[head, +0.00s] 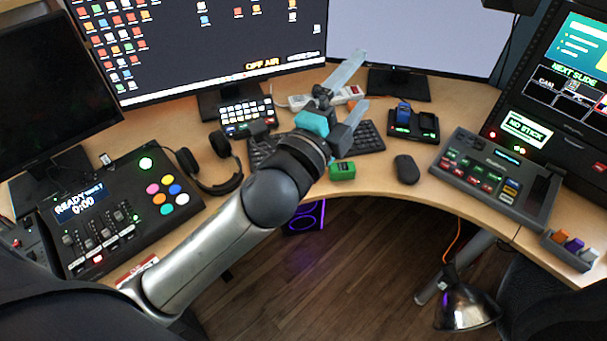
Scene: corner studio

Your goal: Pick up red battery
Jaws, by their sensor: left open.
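I cannot make out a red battery anywhere in this view. My left gripper (364,78) reaches over the back middle of the desk with its two pale fingers spread apart and nothing between them. A blue battery (404,111) stands in a black two-slot charger (427,133) to the right of the gripper. A green block (342,171) lies at the desk's front edge, below the gripper. A small grey tray (567,252) at the far right holds an orange, a purple and a whitish piece. My right gripper is out of view.
The gripper and arm partly cover a keyboard (368,137) and a white power strip (299,101). A mouse (407,169), headphones (216,166), control panels (497,178) and a mixer (120,213) crowd the curved desk. Monitors (200,45) stand behind. Bare desk shows right of the charger.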

